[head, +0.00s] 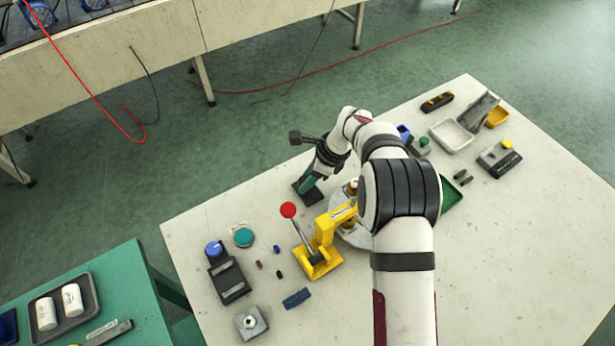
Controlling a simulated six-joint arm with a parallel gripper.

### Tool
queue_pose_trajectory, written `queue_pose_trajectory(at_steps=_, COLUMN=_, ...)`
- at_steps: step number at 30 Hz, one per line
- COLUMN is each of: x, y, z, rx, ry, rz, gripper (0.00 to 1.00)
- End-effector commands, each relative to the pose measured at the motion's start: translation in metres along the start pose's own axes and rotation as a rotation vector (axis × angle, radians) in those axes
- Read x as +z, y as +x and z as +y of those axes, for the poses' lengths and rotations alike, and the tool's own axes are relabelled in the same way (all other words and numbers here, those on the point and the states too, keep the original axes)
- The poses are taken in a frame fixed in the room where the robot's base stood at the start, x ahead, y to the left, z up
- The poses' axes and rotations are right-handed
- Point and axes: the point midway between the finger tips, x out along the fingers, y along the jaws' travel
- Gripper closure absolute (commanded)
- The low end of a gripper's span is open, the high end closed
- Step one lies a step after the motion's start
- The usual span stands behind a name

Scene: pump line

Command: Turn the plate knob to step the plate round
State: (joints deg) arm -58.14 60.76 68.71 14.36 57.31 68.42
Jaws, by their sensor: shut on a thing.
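The round grey plate (343,232) lies on the table, partly hidden behind my arm and the yellow press. A pale piece with a brass-coloured part (351,188) stands on it. My gripper (307,184) points down at a small dark base (313,198) just left of and behind the plate. It is shut on the plate knob at that base. The knob is mostly hidden by the fingers, so its angle cannot be told.
A yellow press (322,250) with a red-balled lever (289,210) stands in front of the plate. A dark block with a blue knob (229,275) and a teal round cap (244,237) are to the left. A white tray (451,136) and a green tray (451,194) lie right.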

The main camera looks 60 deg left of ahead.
Motion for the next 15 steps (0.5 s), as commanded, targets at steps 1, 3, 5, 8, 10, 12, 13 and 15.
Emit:
queue_pose_trajectory(at_steps=1, x=-0.0001, y=-0.0003, z=0.0000, rx=0.000, ry=0.000, rz=0.000, gripper=1.00)
queue_pose_trajectory(at_steps=3, x=-0.0001, y=-0.0003, z=0.0000, rx=0.001, ry=-0.001, rz=0.000, gripper=1.00)
queue_pose_trajectory(at_steps=5, x=-0.0001, y=-0.0002, z=0.0000, rx=0.003, ry=-0.006, rz=0.000, gripper=1.00)
queue_pose_trajectory(at_steps=8, x=-0.0002, y=0.0000, z=0.0001, rx=0.012, ry=-0.023, rz=0.000, gripper=1.00)
queue_pose_trajectory(at_steps=10, x=-0.0002, y=-0.0002, z=-0.0005, rx=0.021, ry=-0.048, rz=0.000, gripper=1.00)
queue_pose_trajectory(at_steps=12, x=-0.0003, y=-0.0001, z=-0.0009, rx=0.035, ry=-0.081, rz=0.000, gripper=1.00)
queue_pose_trajectory(at_steps=13, x=-0.0004, y=0.0001, z=-0.0010, rx=0.042, ry=-0.097, rz=0.001, gripper=1.00)
queue_pose_trajectory(at_steps=15, x=-0.0005, y=0.0002, z=-0.0014, rx=0.062, ry=-0.145, rz=0.001, gripper=1.00)
